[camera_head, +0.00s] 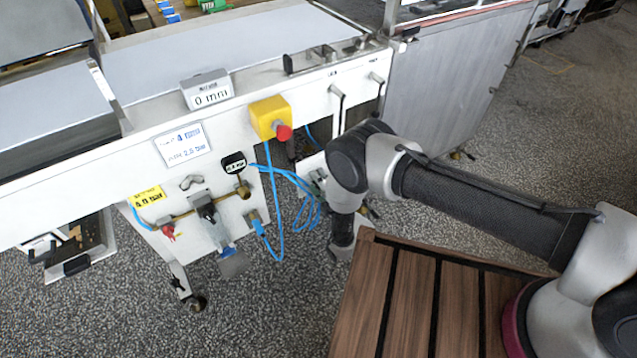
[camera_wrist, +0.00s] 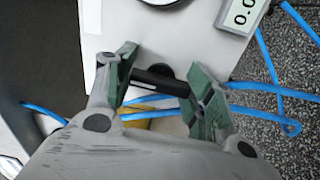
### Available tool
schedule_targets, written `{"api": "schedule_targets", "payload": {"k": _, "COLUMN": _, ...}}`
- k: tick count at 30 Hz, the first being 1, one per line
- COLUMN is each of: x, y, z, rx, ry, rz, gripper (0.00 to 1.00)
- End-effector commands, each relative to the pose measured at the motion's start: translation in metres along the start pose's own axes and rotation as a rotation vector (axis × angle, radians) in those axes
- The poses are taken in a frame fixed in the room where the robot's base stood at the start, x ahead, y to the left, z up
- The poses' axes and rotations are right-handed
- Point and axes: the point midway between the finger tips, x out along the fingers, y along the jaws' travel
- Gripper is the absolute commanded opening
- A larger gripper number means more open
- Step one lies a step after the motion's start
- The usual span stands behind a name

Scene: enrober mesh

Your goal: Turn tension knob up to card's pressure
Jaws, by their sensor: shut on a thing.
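In the wrist view my gripper (camera_wrist: 164,80) has its green-padded fingers on the two ends of a black bar-shaped knob (camera_wrist: 158,82) on a pale panel (camera_wrist: 180,40). A display (camera_wrist: 243,12) starting "0.0" is cut off at the upper right. In the head view a white card (camera_head: 183,145) on the machine front has a lower line that looks like 2.0 bar. A yellow label (camera_head: 148,197) seems to read 4.8 bar. A small black readout (camera_head: 233,163) is hard to read. My arm hides my fingers and the held knob there.
A yellow box with a red button (camera_head: 270,117) sticks out of the machine front. Blue hoses (camera_head: 272,200) hang loosely below it, and others cross near my fingers in the wrist view. A "0 mm" display (camera_head: 207,90) stands above. Slatted wood (camera_head: 410,300) lies below my arm.

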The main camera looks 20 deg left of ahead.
Motion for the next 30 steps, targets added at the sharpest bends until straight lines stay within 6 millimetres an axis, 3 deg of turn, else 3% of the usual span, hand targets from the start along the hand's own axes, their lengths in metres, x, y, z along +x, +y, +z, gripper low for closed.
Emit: {"api": "schedule_targets", "payload": {"k": 30, "x": -0.0009, "y": -0.0011, "z": 0.0002, "rx": 0.897, "ry": -0.001, "rz": -0.002, "gripper": 0.29}}
